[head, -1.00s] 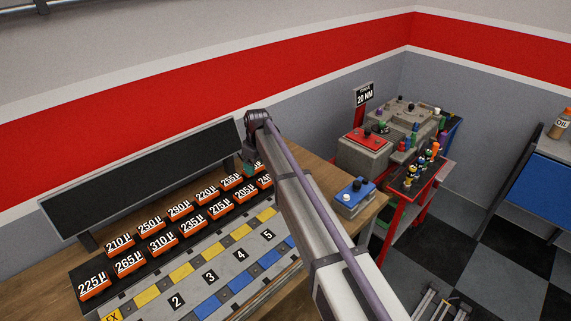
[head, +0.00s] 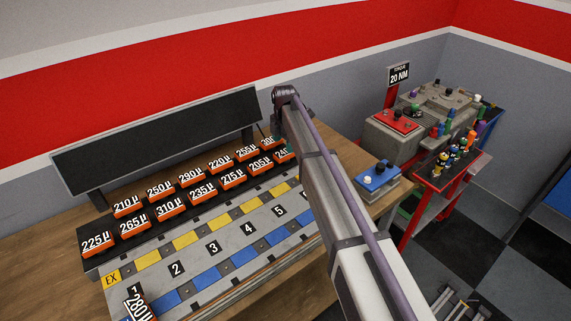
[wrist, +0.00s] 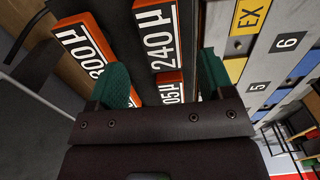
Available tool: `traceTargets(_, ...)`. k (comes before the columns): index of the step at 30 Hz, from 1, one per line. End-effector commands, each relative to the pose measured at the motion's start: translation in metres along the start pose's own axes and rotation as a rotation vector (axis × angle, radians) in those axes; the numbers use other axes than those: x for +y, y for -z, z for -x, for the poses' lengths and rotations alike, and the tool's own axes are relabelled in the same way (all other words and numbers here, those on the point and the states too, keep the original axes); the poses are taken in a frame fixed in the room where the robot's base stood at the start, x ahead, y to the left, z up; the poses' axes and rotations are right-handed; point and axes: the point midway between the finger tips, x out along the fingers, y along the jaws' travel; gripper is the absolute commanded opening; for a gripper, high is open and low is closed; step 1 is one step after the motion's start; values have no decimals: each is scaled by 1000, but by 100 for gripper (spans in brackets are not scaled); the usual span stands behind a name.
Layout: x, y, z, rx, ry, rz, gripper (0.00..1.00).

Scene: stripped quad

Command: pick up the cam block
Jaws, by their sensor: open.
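No label marks a cam block, so I cannot tell which thing it is. Orange blocks with micron labels stand in two rows on a black stepped rack (head: 160,238). My gripper (head: 286,146) is at the right end of these rows, partly hidden by my arm. In the wrist view my gripper (wrist: 160,78) is open, with a teal finger on each side of the 240µ block (wrist: 157,40). The left finger is beside the 300µ block (wrist: 85,45). The 205µ block (wrist: 170,88) is partly hidden by the gripper. I cannot tell whether the fingers touch any block.
A blue box (head: 377,178) sits at the bench's right end.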

Motion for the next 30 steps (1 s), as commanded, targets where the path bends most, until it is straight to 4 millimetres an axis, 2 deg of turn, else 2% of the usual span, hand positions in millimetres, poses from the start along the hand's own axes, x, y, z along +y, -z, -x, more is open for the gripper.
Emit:
traceTargets(4, 0, 0, -6, 0, 0, -1, 74)
traceTargets(9, -2, 0, -42, 0, 0, -1, 74)
traceTargets(12, -2, 0, -54, 0, 0, -1, 74)
traceTargets(19, -2, 0, -50, 0, 0, -1, 74)
traceTargets(30, -2, 0, -50, 0, 0, -1, 38)
